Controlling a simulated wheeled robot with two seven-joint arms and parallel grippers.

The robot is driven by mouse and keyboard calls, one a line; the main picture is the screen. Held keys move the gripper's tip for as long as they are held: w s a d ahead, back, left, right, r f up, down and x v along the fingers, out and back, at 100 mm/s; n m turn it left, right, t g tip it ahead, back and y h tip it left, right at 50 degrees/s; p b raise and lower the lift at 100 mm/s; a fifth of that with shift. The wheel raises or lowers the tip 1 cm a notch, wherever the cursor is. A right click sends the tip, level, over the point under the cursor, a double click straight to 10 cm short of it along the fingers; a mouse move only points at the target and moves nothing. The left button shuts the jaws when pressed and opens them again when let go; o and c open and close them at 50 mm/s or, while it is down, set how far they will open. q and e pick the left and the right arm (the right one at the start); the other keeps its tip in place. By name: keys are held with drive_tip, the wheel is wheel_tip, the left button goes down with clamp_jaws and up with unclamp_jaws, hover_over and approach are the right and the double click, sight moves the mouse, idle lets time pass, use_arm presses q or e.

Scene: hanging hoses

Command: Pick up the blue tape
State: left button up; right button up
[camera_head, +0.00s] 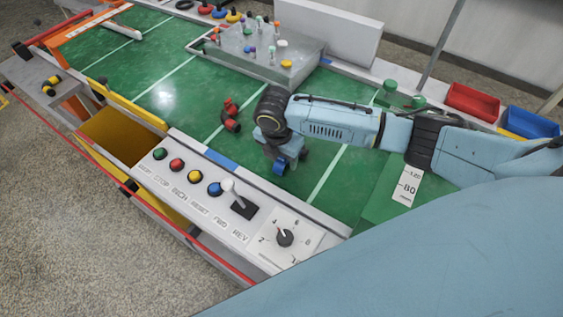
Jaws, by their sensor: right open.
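A small, saturated blue piece (279,167), which looks like the blue tape, shows low at the tips of my right gripper (285,160). The gripper hides much of it, and I cannot tell whether the fingers touch it. My right arm comes in from the right, and its gripper points down over the green work surface, close to the front panel. The right gripper is open. My left gripper is not in view.
The front panel (262,213) has coloured buttons, a lever (232,190) and a dial (285,238). Red fittings (231,124) lie left of the gripper. A grey peg block (262,66) stands behind. Red (472,101) and blue (530,122) bins are at right. Green surface (165,92) is clear at left.

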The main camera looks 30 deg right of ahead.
drive_tip(key=shift+d+f, duration=0.1)
drive_tip(key=shift+f, duration=0.85)
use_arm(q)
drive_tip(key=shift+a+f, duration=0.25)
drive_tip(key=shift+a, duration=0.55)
use_arm(e)
drive_tip(key=shift+c, duration=0.3)
drive_tip(key=c, duration=1)
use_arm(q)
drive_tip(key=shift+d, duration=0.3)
use_arm(e)
drive_tip(key=shift+w+r, duration=0.1)
drive_tip(key=shift+r, duration=0.05)
